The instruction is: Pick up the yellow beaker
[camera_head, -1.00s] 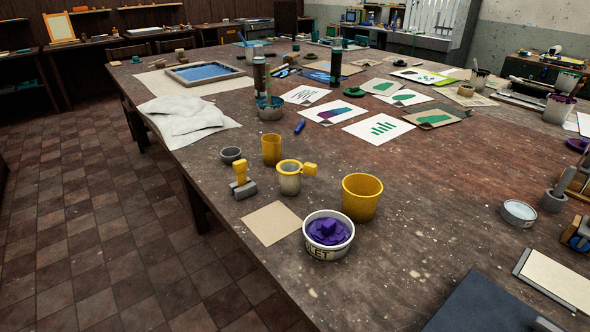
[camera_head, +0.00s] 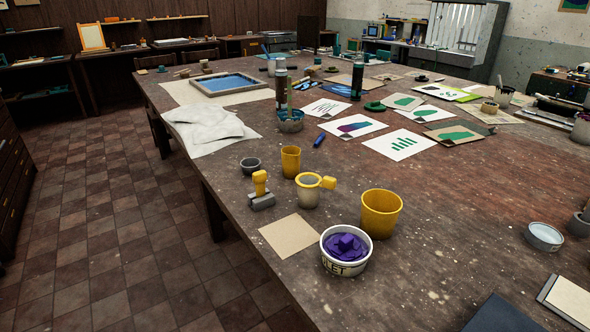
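Two plain yellow vessels stand upright on the table. The smaller, narrower yellow beaker (camera_head: 291,160) is farther back, beside a small dark grey bowl. The wider yellow cup (camera_head: 381,213) is nearer, behind the tub of purple material. Between them stands a grey cup with a yellow rim and yellow side handle (camera_head: 309,189). I cannot tell for certain which yellow vessel the task names. Neither of my grippers is in view.
The worktable (camera_head: 440,250) has bare room right of the wider cup. A yellow-handled stamp (camera_head: 261,190), dark grey bowl (camera_head: 250,166), beige sheet (camera_head: 289,236) and purple-filled tub (camera_head: 345,251) crowd the left edge. Tiled floor is open at left.

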